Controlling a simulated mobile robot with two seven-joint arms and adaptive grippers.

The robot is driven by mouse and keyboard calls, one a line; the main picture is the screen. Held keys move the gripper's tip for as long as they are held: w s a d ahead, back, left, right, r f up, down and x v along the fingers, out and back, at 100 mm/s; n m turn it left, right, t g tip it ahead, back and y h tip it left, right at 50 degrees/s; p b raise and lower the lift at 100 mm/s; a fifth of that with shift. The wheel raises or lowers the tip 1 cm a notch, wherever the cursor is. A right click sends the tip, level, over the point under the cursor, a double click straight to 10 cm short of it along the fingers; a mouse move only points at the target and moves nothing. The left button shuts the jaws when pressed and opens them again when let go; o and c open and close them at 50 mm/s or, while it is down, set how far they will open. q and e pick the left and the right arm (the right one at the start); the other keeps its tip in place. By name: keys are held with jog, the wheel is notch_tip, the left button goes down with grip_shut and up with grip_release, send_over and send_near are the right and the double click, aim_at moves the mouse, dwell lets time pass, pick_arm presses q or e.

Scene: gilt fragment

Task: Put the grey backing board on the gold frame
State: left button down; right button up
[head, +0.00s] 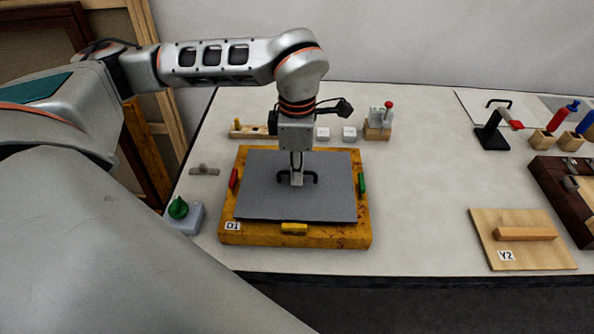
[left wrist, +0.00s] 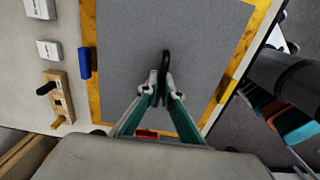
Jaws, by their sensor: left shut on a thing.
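The grey backing board (head: 260,190) lies flat within the outline of the gold frame (head: 290,240), which is labelled D1. I cannot tell whether it rests fully on the frame or sits slightly above it. My left gripper (head: 297,178) points straight down and is shut on the black handle in the board's middle. The left wrist view shows the fingertips (left wrist: 162,92) closed around the handle (left wrist: 166,62), with the board (left wrist: 130,40) inside the gold border (left wrist: 90,18). Red (head: 233,178), green (head: 362,183) and yellow (head: 294,229) pieces sit on the frame's sides. My right gripper is out of view.
A green knob on a grey block (head: 188,216) stands left of the frame. Small blocks and a wooden rack (head: 245,131) stand behind it. A wooden board Y2 (head: 485,237) and a dark tray (head: 545,170) lie at right. The table between is clear.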

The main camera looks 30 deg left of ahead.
pick_arm(q)
jog(key=shift+f, duration=0.1)
jog(key=shift+f, duration=0.35)
jog(key=c, duration=2.2)
grip_release()
jog(key=shift+c, duration=0.2)
jog(key=shift+r, duration=0.6)
notch_tip(320, 180, up, 12)
jog(key=shift+f, duration=0.15)
